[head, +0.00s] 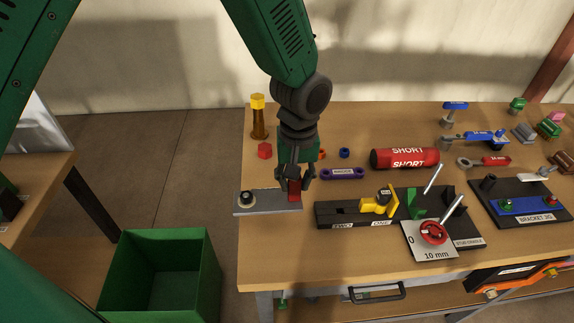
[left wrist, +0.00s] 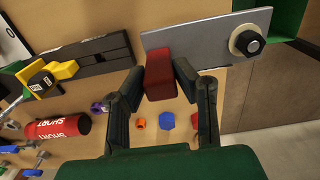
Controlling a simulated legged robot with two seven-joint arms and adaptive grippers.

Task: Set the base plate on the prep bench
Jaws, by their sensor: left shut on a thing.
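The base plate (head: 268,204) is a flat grey plate with a dark round knob at its left end and a red block (head: 294,188) at its right end. It lies level at or just above the front left of the prep bench (head: 340,270), its left end reaching slightly past the bench edge. I cannot tell whether it touches the top. My left gripper (head: 295,178) points down and is shut on the red block. In the left wrist view the red block (left wrist: 160,75) sits between the fingers, beside the plate (left wrist: 200,40). My right gripper is not in view.
A black fixture rail (head: 340,213) with a yellow clamp (head: 380,202) stands just right of the plate. Behind are a purple link (head: 343,173) and a red "SHORT" cylinder (head: 405,158). A green bin (head: 160,275) stands left of the bench.

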